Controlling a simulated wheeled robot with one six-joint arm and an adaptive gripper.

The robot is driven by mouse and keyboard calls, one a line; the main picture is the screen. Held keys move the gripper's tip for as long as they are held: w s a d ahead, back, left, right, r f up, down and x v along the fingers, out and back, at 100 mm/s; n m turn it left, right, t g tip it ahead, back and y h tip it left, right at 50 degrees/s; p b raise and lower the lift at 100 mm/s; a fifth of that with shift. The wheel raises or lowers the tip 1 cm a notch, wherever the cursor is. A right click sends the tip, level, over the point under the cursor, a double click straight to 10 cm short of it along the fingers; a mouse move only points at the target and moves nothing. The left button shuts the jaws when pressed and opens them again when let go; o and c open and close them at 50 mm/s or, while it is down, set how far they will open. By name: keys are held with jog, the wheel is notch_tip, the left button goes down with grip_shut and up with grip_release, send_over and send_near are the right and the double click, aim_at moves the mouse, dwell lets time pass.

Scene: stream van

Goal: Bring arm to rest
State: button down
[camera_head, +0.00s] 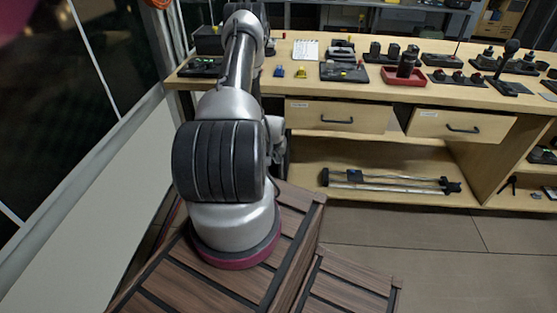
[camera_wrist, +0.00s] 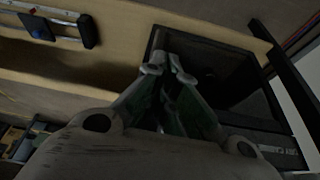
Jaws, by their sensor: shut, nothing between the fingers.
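My arm (camera_head: 238,75) rises from its base on the wooden deck and stretches up toward the left end of the workbench (camera_head: 420,95). Part of the arm end shows beside the bench front, mostly hidden behind the big arm joint; the fingers cannot be made out in the head view. In the wrist view my gripper (camera_wrist: 168,62) has its fingertips together with nothing between them. The fingertips appear in front of a dark open box (camera_wrist: 215,70) near the pale shelf (camera_wrist: 110,40); I cannot tell the gap between them.
A tripod-like bundle of rods (camera_head: 385,182) lies on the lower shelf. The bench top holds a red tray (camera_head: 403,77), black devices and small blue and yellow pieces. A pale wall panel (camera_head: 90,225) is close at left. The floor (camera_head: 440,235) at right is clear.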

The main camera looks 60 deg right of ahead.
jog(key=v, duration=0.7)
jog(key=shift+s, duration=0.1)
jog(key=s+a+r+g+y, duration=0.1)
jog(key=s+a+y, duration=0.3)
jog(key=a, duration=0.7)
jog(key=w+a+r+n+g+y, duration=0.1)
jog(key=w+a+r+n, duration=0.3)
jog(key=r, duration=0.6)
jog(key=w+a+r, duration=0.1)
jog(key=a+r, duration=0.5)
jog(key=r, duration=0.3)
jog(key=w+a+r+n+g+y, duration=0.1)
jog(key=w+a+r+n, duration=0.3)
jog(key=r, duration=0.6)
jog(key=s+a+r+n+t+h, duration=0.1)
jog(key=a+r+n+t, duration=0.5)
jog(key=a+r, duration=1.4)
jog(key=shift+s+r+n+h, duration=0.2)
jog(key=shift+s+n+h, duration=0.2)
jog(key=shift+s, duration=0.05)
jog(key=shift+d, duration=0.15)
